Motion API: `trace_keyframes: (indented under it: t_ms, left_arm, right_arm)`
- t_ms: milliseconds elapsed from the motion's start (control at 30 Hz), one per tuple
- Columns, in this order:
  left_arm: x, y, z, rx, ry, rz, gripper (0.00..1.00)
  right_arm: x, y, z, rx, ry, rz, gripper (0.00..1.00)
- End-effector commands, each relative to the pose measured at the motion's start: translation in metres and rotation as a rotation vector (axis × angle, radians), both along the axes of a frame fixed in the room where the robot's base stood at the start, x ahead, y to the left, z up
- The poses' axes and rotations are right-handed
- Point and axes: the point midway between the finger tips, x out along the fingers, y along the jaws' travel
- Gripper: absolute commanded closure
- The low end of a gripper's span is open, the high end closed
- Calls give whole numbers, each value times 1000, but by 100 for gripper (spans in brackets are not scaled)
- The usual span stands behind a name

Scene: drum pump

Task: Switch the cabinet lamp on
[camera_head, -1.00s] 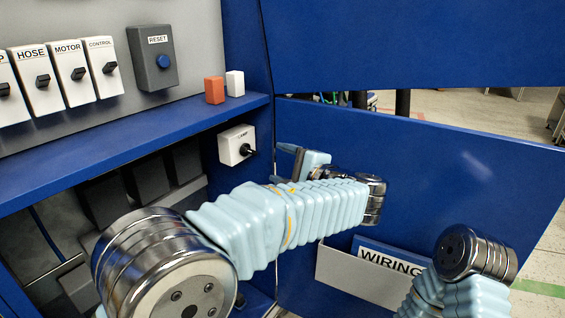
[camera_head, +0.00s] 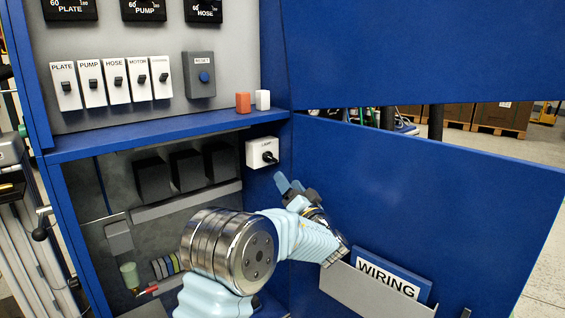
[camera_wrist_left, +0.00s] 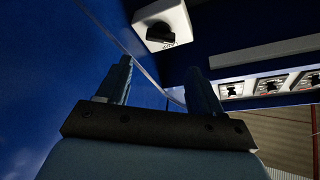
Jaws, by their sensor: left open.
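The lamp switch (camera_head: 262,153) is a white box with a black rotary knob, on the cabinet's inner right wall under the blue shelf. It also shows at the top of the left wrist view (camera_wrist_left: 162,24), with its knob (camera_wrist_left: 160,33) beyond the fingers. My left gripper (camera_head: 287,183) is just below and right of the switch, apart from it. In the left wrist view its two fingers (camera_wrist_left: 160,85) stand wide apart with nothing between them. My right gripper is not in view.
Above the shelf (camera_head: 150,133) is a panel of labelled switches (camera_head: 115,82) and a blue RESET button (camera_head: 204,77). An orange block (camera_head: 242,102) and a white block (camera_head: 263,100) stand on the shelf. The open blue door (camera_head: 420,190) carries a WIRING holder (camera_head: 375,290) at right.

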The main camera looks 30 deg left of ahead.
Motion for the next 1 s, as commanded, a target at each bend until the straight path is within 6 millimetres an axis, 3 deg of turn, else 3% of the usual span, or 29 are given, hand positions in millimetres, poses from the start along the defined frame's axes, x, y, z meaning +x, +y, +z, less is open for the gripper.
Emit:
trace_keyframes:
  t_ms: [300, 500, 867, 1000]
  left_arm:
    - [41, 56, 26, 2, 0, 2, 34]
    - [56, 77, 33, 1, 1, 1, 34]
    - [61, 82, 34, 1, 2, 0, 34]
    - [61, 82, 34, 1, 2, 0, 51]
  right_arm:
    - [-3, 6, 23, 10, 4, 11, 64]
    - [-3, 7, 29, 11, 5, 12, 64]
    - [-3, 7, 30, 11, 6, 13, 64]
    - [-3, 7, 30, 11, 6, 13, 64]
